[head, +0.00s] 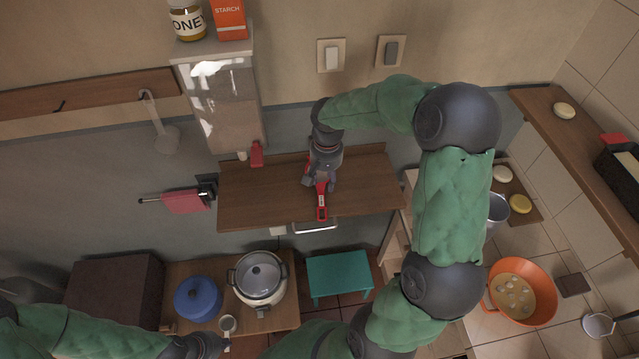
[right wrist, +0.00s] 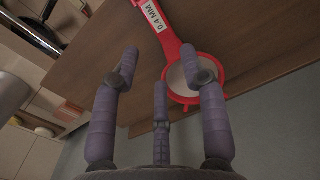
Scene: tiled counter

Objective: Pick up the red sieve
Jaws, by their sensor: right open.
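The red sieve (head: 321,212) lies on the brown wooden shelf, its handle pointing toward the front edge. In the right wrist view the sieve (right wrist: 173,48) shows a round red rim with a pale mesh and a handle labelled "0.4 MM". My right gripper (head: 320,183) is over the sieve and hides its round part in the head view. Its fingers (right wrist: 165,75) are spread, with the sieve beyond them and nothing gripped. My left gripper (head: 218,344) is at the bottom of the head view beside a small cup; its fingers are not clear.
The wooden shelf (head: 255,200) has a red item (head: 257,154) at its back left, below a tall dispenser (head: 222,105). A rice cooker (head: 259,282), a blue pot (head: 198,298) and the cup (head: 228,324) stand lower down. A teal stool (head: 339,276) is below the shelf. The shelf's right part is clear.

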